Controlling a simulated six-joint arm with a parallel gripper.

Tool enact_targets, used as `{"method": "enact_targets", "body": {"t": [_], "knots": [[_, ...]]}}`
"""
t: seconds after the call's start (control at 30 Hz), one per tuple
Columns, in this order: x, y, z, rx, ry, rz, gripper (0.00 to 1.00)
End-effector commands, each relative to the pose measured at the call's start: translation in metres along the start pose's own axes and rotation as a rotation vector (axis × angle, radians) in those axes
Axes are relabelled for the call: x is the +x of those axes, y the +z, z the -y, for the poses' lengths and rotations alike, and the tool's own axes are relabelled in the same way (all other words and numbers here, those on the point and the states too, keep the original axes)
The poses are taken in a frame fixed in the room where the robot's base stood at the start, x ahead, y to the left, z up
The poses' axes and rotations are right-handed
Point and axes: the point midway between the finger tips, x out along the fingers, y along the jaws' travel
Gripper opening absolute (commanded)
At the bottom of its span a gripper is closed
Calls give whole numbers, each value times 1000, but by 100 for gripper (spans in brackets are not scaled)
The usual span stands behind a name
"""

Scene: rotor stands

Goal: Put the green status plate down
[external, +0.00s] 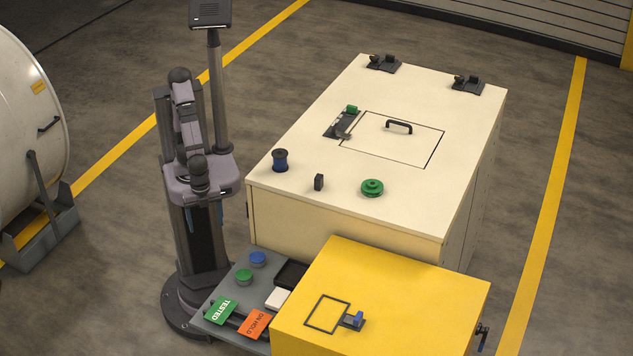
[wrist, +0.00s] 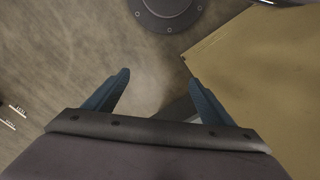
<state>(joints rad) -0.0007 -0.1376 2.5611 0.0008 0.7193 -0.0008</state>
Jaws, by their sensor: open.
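The green status plate (external: 221,311), marked TESTED, is at the front left of the grey shelf (external: 213,312) in the external view, apart from my gripper. It looks tilted; how it is supported is unclear. My gripper (wrist: 157,78) is open in the wrist view, its two blue fingers wide apart with nothing between them.
An orange ON HOLD plate (external: 255,324) is right of the green one. Green (external: 244,276) and blue (external: 258,258) knobs are behind. A yellow box (external: 400,290) borders the shelf's right. The cream cabinet (external: 420,200) carries a blue spool (external: 280,160) and a green wheel (external: 372,188).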

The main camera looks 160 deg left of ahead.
Motion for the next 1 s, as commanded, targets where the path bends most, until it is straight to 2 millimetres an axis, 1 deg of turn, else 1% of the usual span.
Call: {"method": "enact_targets", "body": {"t": [0.17,0.27,0.37,0.47,0.5,0.57,0.6,0.67,0.7,0.9,1.0], "knots": [[-3,-6,0,9,1,-1,77],[-10,-21,-1,31,1,0,77],[-22,-46,-1,72,1,-1,77],[-36,-81,-2,129,1,-1,77],[-42,-97,-2,156,1,-1,77],[-49,-121,-3,197,1,1,77],[-53,-137,-4,226,1,1,77],[-59,-160,-4,270,1,2,77],[-62,-175,-5,298,1,3,77],[-72,-245,-8,443,1,3,77],[-72,-275,-10,514,2,4,77]]}}
